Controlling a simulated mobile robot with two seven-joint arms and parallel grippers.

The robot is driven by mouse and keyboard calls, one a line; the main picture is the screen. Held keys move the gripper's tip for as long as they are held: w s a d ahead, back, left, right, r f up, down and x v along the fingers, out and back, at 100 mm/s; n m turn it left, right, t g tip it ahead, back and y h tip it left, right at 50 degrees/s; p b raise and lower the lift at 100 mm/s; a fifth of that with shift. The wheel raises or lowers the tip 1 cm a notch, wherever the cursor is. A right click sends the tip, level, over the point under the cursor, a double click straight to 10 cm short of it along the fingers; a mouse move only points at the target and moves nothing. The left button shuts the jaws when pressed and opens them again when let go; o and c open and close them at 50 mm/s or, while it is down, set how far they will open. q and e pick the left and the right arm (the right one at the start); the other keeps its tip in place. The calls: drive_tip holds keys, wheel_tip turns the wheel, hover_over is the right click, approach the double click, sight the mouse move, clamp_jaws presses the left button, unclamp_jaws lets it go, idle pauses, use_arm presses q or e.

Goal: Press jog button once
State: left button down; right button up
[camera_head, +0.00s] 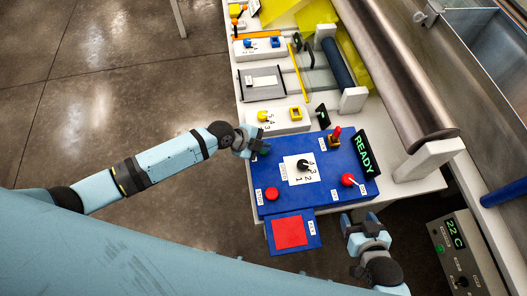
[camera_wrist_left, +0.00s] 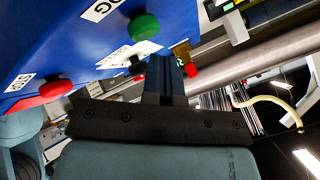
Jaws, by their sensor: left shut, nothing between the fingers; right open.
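The blue control panel (camera_head: 262,172) lies on the bench's near end. The green jog button (camera_head: 264,149) is at its upper left corner, partly hidden by my left gripper. In the left wrist view the green button (camera_wrist_left: 144,27) stands clear beside a white label reading "OG", its start cut off. My left gripper (camera_head: 247,148) is shut and empty, right at the button's left side. In the left wrist view its fingertips (camera_wrist_left: 162,60) appear below and right of the button; contact cannot be told. My right gripper (camera_head: 360,222) is open and empty below the panel's lower right edge.
A red pad (camera_head: 290,232) adjoins below. A white switch box (camera_head: 278,122) stands just beyond.

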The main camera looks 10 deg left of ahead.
use_arm(q)
drive_tip(key=shift+r, duration=0.1)
idle(0.7)
idle(0.6)
idle(0.6)
drive_tip(key=shift+f+b, duration=0.5)
drive_tip(key=shift+b, duration=0.05)
drive_tip(key=shift+f, duration=0.1)
